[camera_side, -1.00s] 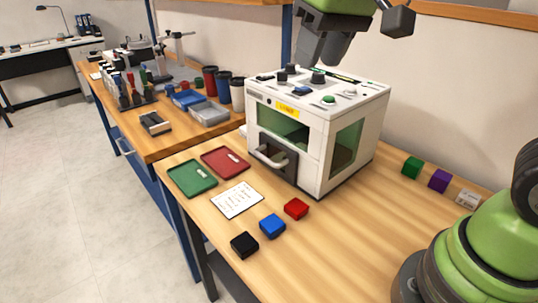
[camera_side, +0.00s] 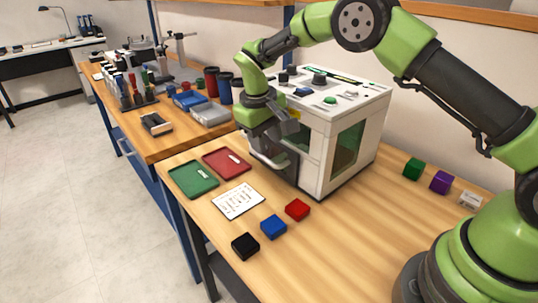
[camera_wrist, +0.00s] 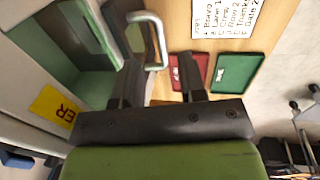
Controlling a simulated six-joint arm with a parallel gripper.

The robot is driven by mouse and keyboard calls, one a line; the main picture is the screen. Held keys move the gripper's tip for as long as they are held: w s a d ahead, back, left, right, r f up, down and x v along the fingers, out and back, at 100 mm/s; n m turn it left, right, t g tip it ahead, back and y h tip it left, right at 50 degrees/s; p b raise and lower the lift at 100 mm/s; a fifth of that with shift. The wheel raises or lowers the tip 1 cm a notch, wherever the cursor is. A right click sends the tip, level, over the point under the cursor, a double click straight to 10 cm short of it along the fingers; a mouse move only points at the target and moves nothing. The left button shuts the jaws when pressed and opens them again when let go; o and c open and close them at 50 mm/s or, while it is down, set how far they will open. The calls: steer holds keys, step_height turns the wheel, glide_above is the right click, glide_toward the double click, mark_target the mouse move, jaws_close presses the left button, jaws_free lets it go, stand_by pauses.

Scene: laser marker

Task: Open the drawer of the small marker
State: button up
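The small marker is a white box (camera_side: 318,163) with green windows, standing on the wooden table. Its dark drawer front (camera_side: 291,166) is low on the face toward the table's front, and appears shut. A pale bar handle (camera_side: 262,162) sticks out from it; the handle also shows in the wrist view (camera_wrist: 158,32). My gripper (camera_side: 279,148) points down in front of the marker, close to the handle. In the wrist view, the fingers of my gripper (camera_wrist: 160,72) are apart, with the handle's near end between or just beyond them. Contact cannot be told.
A red tray (camera_side: 240,170) and a green tray (camera_side: 203,190) lie left of the marker. A written card (camera_side: 238,201) lies before it, with black (camera_side: 245,246), blue (camera_side: 273,226) and red (camera_side: 297,209) blocks nearby. Green and purple blocks stand at right.

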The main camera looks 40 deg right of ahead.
mark_target(270, 160)
steer(key=f, duration=0.3)
steer(key=d+f, duration=0.1)
steer(key=f, duration=0.1)
jaws_close()
